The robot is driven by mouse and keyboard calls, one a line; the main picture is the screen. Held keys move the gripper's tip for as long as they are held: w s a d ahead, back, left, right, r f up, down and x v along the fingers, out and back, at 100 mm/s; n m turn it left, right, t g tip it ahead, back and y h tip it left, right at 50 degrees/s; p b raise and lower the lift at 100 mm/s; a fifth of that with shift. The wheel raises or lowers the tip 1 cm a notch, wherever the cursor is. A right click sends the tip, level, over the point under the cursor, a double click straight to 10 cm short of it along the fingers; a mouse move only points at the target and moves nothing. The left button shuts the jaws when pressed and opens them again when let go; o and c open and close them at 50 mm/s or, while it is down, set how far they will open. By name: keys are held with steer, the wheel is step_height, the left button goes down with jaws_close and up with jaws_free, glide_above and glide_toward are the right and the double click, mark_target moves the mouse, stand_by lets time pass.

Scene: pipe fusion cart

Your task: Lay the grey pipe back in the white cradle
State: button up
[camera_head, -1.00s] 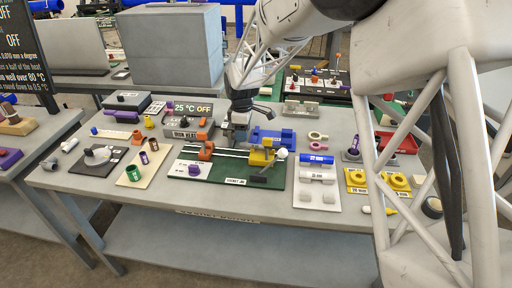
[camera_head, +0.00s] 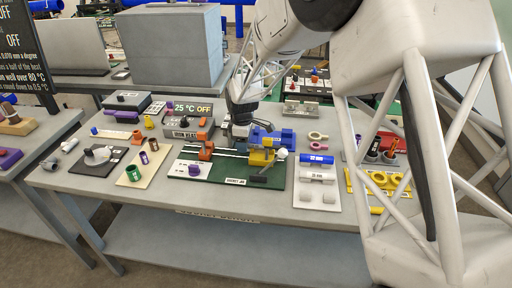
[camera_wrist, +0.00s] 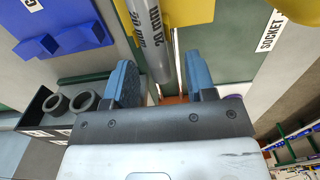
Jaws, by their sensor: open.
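The grey pipe (camera_wrist: 154,45), marked "20 mm", shows in the wrist view, running from the top edge down toward the gap between my fingers, with yellow clamp parts (camera_wrist: 190,12) beside it. My gripper (camera_wrist: 162,82) is open, one blue finger either side of the pipe's near end; I cannot tell whether they touch it. In the head view my gripper (camera_head: 238,132) is low over the green jig board, left of the yellow clamp (camera_head: 262,156). The white cradle board (camera_head: 317,202) lies right of the jig, with a blue pipe (camera_head: 317,159) and a "20 mm" label on it.
A blue block (camera_head: 285,138) stands behind the yellow clamp. The heater box (camera_head: 188,130) is left of my gripper, with an orange clamp (camera_head: 206,150) in front. The table's front edge is clear.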

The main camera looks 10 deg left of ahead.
jaws_close()
stand_by(0.3)
steer(key=shift+r, duration=0.1)
step_height(320, 180, up, 10)
stand_by(0.8)
stand_by(0.5)
